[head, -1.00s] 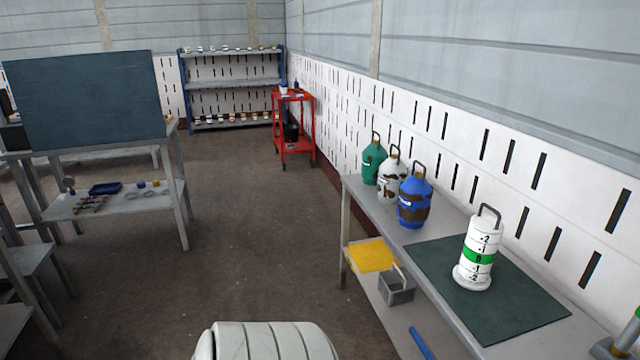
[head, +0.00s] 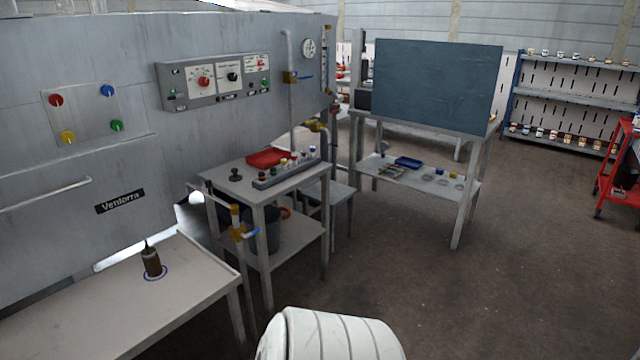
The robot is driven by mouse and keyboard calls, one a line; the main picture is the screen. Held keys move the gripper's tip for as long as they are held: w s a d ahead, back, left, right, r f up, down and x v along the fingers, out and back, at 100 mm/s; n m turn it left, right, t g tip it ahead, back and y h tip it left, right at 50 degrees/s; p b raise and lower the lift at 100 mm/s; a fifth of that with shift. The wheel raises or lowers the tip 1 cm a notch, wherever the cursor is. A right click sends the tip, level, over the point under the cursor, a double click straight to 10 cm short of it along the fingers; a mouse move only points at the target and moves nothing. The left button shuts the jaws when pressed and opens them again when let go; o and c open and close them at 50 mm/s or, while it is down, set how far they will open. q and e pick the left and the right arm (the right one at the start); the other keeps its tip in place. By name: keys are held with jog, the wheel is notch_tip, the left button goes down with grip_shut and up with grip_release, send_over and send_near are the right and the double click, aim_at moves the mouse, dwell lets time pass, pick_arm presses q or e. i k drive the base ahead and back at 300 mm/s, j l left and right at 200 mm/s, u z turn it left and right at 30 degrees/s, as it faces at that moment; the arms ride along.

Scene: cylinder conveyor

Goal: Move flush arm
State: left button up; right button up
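Neither of my grippers is in view. No part is clearly marked as a flush arm. A grey vertical pipe (head: 291,120) with a brass valve and blue handle (head: 298,77) stands at the front of the big grey machine (head: 230,35). A brown cylinder with a thin top (head: 152,262) stands upright on a blue ring on the white-topped table (head: 95,310) at the lower left.
A control panel (head: 215,80) and coloured knobs (head: 56,99) are on the machine. A red tray (head: 269,158) lies on the small table. A dark board (head: 425,85) stands on a bench behind. A red cart (head: 622,170) is far right. The floor (head: 500,290) at centre right is clear.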

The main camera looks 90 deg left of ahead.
aim_at(233, 208)
jog(key=u, duration=3.5)
jog(key=i+l+u, duration=0.45)
jog(key=i+l, duration=0.6)
